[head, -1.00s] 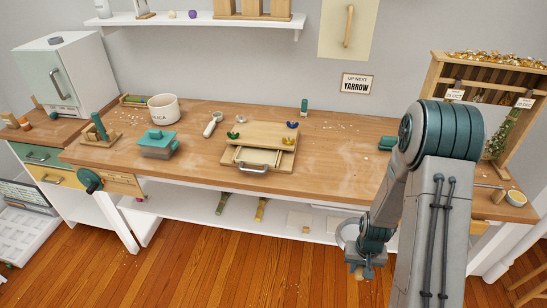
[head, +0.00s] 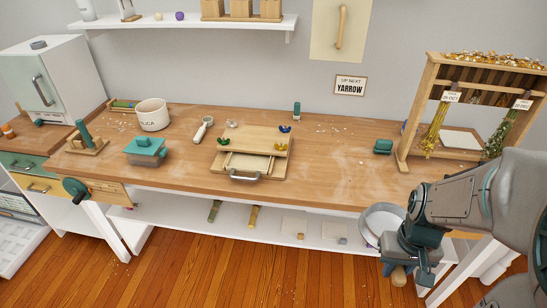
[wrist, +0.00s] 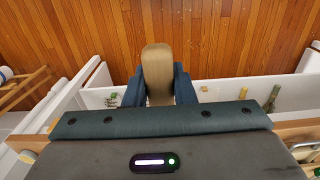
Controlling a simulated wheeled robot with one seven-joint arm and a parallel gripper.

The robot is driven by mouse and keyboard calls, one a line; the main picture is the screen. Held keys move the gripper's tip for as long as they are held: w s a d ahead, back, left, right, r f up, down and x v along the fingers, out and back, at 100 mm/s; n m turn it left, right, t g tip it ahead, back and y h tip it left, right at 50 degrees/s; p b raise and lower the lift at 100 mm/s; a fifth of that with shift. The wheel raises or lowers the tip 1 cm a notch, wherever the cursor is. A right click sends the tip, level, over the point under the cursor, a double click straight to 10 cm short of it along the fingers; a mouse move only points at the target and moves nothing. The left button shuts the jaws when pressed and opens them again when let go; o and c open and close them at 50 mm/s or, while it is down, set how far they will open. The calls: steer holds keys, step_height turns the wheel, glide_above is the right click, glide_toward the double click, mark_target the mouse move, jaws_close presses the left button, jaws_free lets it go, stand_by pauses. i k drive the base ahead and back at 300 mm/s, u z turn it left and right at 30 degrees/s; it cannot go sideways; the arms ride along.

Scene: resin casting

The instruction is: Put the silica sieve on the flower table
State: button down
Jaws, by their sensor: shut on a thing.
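My gripper (head: 408,272) is at the lower right of the head view, in front of the long wooden-topped table (head: 330,180) and below its top. It is shut on a wooden handle, which also shows between the jaws in the wrist view (wrist: 158,75). A round, pale-rimmed sieve (head: 368,228) shows just behind my gripper and appears to belong to this handle. My gripper hides part of the sieve. The table top carries a wooden press with small coloured wing nuts and a white pot marked with partly readable lettering.
A wooden drying rack (head: 403,150) with hanging flowers stands at the right end. The lower white shelf (head: 180,222) holds small items. A scoop (head: 203,130) lies beside the press (head: 222,158).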

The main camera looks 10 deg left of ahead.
mark_target(353, 175)
steer(key=i, duration=0.85)
